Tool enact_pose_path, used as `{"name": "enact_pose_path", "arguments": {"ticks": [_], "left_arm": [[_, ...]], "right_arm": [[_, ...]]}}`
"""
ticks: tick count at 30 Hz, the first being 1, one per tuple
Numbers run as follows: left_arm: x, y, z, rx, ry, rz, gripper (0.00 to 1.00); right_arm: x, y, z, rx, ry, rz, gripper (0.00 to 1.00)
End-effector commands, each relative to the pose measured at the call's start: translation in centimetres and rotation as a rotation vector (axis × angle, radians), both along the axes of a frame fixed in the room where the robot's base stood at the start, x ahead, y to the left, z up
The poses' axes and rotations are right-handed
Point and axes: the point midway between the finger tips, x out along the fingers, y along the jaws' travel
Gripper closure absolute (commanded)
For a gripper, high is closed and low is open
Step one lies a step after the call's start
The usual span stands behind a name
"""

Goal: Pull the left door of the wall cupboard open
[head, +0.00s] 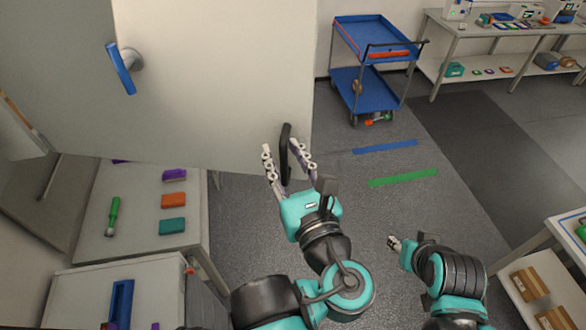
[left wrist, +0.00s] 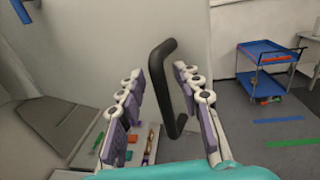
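A large pale door panel (head: 220,80) fills the upper left of the head view, with its lower edge above the floor and benches. A black bar handle (head: 285,150) is near its lower right edge; it also shows in the left wrist view (left wrist: 160,70). My left gripper (head: 288,158) has its fingers on either side of this handle, with gaps visible in the left wrist view (left wrist: 163,95). It is open and does not appear to grip the bar. My right gripper (head: 394,243) is low at the right, over the floor, largely hidden by its arm.
A blue lever handle (head: 122,70) shows at the upper left. A bench (head: 140,225) with coloured items stands below the panel. A blue trolley (head: 375,85) and a long shelf table (head: 500,30) stand at the back. Another shelf (head: 560,255) is at right. Middle floor is clear.

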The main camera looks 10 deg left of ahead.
Motion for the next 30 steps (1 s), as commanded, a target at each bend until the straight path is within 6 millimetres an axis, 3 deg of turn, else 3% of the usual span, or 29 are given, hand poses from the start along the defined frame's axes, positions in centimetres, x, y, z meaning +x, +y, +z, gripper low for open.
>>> {"name": "enact_pose_path", "arguments": {"ticks": [18,24,30], "left_arm": [[-8.3,-5.3,0.0,0.001,-0.001,-0.007,0.66],[-9.7,-6.2,0.0,0.001,-0.002,-0.005,0.66],[-9.9,-6.3,0.0,0.001,-0.002,-0.003,0.66]], "right_arm": [[0.0,0.0,0.0,0.000,0.000,0.000,0.60],[0.0,0.0,0.0,0.000,0.000,0.000,0.60],[0.0,0.0,0.0,0.000,0.000,0.000,0.60]]}}
